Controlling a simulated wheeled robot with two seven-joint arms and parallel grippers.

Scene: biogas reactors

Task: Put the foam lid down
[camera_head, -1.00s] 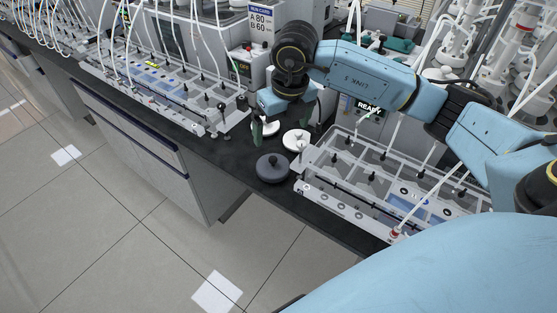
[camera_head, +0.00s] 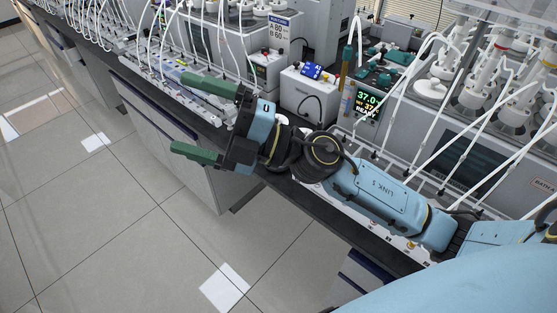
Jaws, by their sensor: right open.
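My right gripper (camera_head: 180,114) has two green fingers spread wide apart with nothing between them. It points left, in front of the bench edge and over the floor side in the picture. No foam lid shows clearly now. The bench spot where round lids lay a second ago is covered by my right wrist and forearm. My left gripper is not in view.
The dark bench (camera_head: 345,222) runs diagonally, with racks and white tubes at upper left. A white box with a blue display (camera_head: 311,88) and a heater unit reading 37.0 (camera_head: 367,104) stand behind my arm. Tiled floor (camera_head: 130,235) is free at lower left.

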